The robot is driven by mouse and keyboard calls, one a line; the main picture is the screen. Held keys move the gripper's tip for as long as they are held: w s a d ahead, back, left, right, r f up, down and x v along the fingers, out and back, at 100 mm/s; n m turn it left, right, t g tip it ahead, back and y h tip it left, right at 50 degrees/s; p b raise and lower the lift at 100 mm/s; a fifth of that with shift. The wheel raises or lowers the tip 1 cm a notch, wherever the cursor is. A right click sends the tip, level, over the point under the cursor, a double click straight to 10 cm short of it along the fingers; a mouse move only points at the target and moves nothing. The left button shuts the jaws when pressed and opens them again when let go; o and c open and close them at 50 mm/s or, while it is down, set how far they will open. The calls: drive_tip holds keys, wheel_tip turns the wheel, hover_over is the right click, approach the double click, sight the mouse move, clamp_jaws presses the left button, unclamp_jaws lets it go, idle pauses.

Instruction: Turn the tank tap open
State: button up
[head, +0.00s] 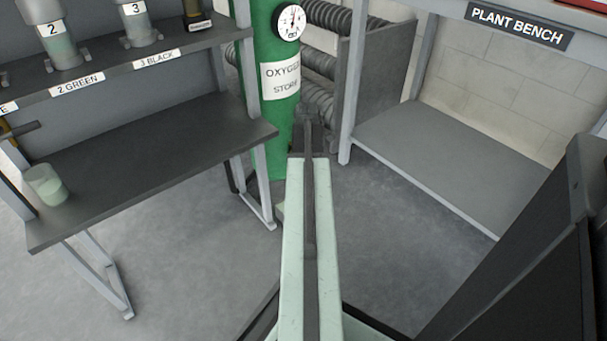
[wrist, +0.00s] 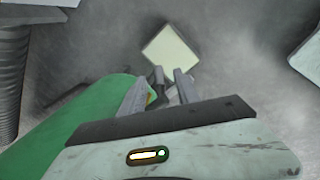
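The green tank (head: 278,100) stands upright at the back, with an "OXYGEN STORE" label and a round dial gauge (head: 289,22) near its top. In the wrist view the tank (wrist: 75,125) fills the lower left. In the head view my gripper (head: 308,112) is at the far end of my arm, in front of the tank and below the label. In the wrist view my gripper (wrist: 161,78) has its two fingers apart. A small dark piece with a yellowish bit shows between them; I cannot tell whether it is the tap. I see no clear tap in the head view.
A dark two-level bench (head: 150,150) stands at left with labelled jars and a glass (head: 46,185) of pale liquid. The plant bench (head: 440,160) stands at right. Coiled hoses (head: 325,50) are behind the tank. A pale square block (wrist: 171,53) lies beyond my gripper.

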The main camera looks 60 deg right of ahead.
drive_tip(key=shift+d+f, duration=0.1)
drive_tip(key=shift+f, duration=0.45)
drive_tip(key=shift+r, duration=0.1)
clamp_jaws()
